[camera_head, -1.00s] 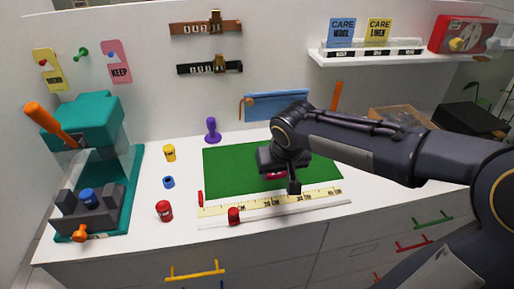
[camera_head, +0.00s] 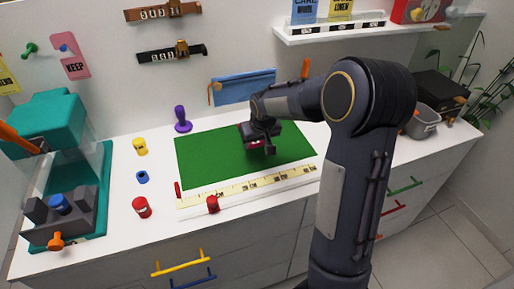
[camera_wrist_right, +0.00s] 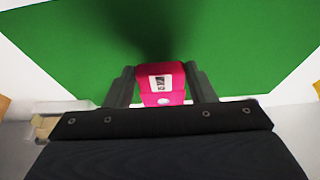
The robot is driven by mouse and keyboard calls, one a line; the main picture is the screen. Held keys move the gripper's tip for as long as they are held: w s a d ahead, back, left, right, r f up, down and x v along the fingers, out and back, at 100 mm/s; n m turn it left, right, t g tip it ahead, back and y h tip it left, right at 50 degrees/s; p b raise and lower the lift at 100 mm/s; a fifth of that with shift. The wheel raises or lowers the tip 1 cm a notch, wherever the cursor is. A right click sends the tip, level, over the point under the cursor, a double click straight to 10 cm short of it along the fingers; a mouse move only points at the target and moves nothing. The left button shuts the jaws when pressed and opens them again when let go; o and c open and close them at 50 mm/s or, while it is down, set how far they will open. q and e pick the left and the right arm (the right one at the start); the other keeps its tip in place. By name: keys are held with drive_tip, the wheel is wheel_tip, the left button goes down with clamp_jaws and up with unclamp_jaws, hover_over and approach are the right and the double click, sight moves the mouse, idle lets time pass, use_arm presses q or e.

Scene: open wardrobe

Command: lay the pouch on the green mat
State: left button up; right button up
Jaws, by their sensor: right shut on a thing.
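The green mat (camera_head: 215,163) lies flat on the white counter and also fills much of the right wrist view (camera_wrist_right: 60,60). My right gripper (camera_head: 262,147) is over the mat's right half. In the right wrist view its two fingers (camera_wrist_right: 162,88) are shut on a pinkish-red pouch (camera_wrist_right: 161,72) with a small white label. In the head view only a bit of the pouch (camera_head: 254,142) shows, as the gripper hides most of it. A dark shadow falls on the mat ahead of the pouch. I cannot tell whether the pouch touches the mat. My left gripper is not in view.
A yellow ruler (camera_head: 245,186) runs along the mat's front edge, with a red slider (camera_head: 213,204) nearby. A purple-handled stamp (camera_head: 182,119) stands behind the mat. Yellow, blue and red (camera_head: 141,207) small items stand left of it. A teal machine (camera_head: 60,190) is at far left.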

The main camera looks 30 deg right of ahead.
sight(257, 147)
drive_tip(key=shift+s+x, duration=0.2)
drive_tip(key=shift+x, duration=0.75)
drive_tip(key=shift+s+x, duration=0.25)
drive_tip(key=shift+x, duration=0.7)
drive_tip(key=shift+d+f, duration=0.1)
drive_tip(key=shift+f, duration=0.15)
drive_tip(key=shift+f, duration=0.1)
drive_tip(key=o, duration=1)
drive_tip(key=shift+c, duration=0.2)
